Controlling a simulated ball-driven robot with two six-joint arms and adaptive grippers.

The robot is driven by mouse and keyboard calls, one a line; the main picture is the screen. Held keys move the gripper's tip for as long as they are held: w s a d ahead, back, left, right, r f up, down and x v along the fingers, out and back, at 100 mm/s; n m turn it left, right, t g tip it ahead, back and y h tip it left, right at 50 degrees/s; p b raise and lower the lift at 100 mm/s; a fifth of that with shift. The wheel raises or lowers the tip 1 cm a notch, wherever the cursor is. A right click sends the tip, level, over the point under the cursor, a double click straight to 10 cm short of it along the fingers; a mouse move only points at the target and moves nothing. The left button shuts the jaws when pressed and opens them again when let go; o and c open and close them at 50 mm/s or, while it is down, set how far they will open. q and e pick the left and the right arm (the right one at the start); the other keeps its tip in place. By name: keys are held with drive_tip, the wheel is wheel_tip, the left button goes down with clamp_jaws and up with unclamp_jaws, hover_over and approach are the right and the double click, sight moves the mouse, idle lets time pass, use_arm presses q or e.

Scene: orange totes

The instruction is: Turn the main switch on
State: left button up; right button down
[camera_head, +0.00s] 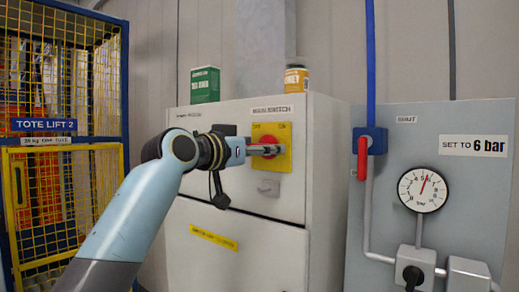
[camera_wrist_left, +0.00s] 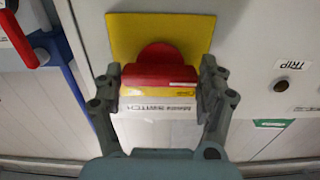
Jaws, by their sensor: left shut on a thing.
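The main switch is a red rotary handle (camera_head: 270,142) on a yellow plate (camera_head: 286,161), on the front of a light grey cabinet. Small lettering on the plate's upper edge is hard to read. My left gripper (camera_head: 262,149) reaches it from the left and is shut on the red handle. In the left wrist view, the red handle (camera_wrist_left: 160,76) sits between the two fingers of my left gripper (camera_wrist_left: 163,77), its bar running across from one finger to the other. The yellow plate (camera_wrist_left: 150,30) is behind it. My right gripper is not in view.
A green box (camera_head: 205,85) and a yellow-labelled can (camera_head: 296,80) stand on the cabinet (camera_head: 325,160). At right is a grey panel with a pressure gauge (camera_head: 423,190) and a red valve handle (camera_head: 362,158). A yellow mesh cage (camera_head: 60,180) stands at left.

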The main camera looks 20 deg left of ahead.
use_arm(q)
drive_tip(key=m+b, duration=0.2)
drive_tip(key=m, duration=0.2)
drive_tip(key=m+b, duration=0.3)
drive_tip(key=m, duration=0.2)
drive_tip(key=m+b, duration=0.2)
drive_tip(key=m, duration=0.2)
drive_tip(key=shift+m, duration=0.4)
drive_tip(key=shift+m+b, duration=0.75)
drive_tip(key=shift+m, duration=1.15)
drive_tip(key=o, duration=1.2)
drive_tip(key=shift+c, duration=0.2)
drive_tip(key=shift+s, duration=0.15)
